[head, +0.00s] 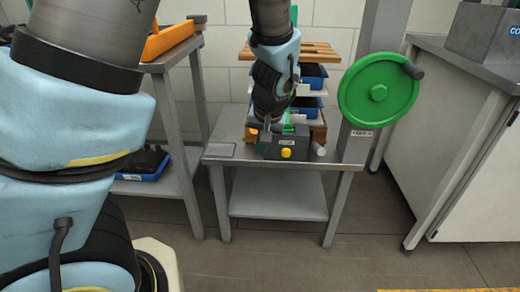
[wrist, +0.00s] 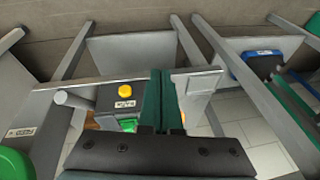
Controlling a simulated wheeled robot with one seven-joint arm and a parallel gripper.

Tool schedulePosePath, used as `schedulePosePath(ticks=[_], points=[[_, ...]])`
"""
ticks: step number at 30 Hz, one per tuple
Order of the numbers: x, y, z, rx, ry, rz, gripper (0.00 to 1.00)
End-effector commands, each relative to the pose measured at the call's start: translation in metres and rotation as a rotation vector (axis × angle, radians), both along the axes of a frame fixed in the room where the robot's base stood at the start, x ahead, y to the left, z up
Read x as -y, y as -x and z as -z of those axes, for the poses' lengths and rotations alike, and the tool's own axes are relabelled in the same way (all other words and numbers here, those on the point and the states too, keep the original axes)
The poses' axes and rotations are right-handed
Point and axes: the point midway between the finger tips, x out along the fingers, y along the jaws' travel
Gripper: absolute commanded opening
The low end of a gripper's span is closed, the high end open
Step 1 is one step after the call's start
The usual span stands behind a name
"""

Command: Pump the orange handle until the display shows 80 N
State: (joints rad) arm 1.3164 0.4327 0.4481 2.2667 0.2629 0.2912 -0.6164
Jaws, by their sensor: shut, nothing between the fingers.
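A small grey box with a yellow button (head: 286,152) and a small label or display (head: 286,142) stands on the metal table, below my gripper. I cannot read a value on it. The yellow button (wrist: 125,90) also shows in the wrist view, with a small plate (wrist: 124,104) beside it and a bright green patch (wrist: 128,125). My gripper (head: 267,124) is low over the table, just behind the box. Its dark green fingers (wrist: 160,78) are together and empty.
A green wheel (head: 378,92) with a dark knob stands right of the table on a grey post. Blue bins (head: 312,72) and wooden slats (head: 318,48) are behind my gripper. A side table at left holds an orange frame (head: 168,40). A grey cabinet (head: 450,130) is at right.

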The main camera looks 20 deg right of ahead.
Motion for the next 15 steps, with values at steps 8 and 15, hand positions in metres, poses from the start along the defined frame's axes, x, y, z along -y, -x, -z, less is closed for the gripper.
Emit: schedulePosePath(ticks=[8, 15], points=[[-0.005, 0.024, -0.025, 0.002, 0.003, 0.001, 0.0], [-0.007, 0.027, -0.028, 0.001, 0.002, 0.0, 0.0]])
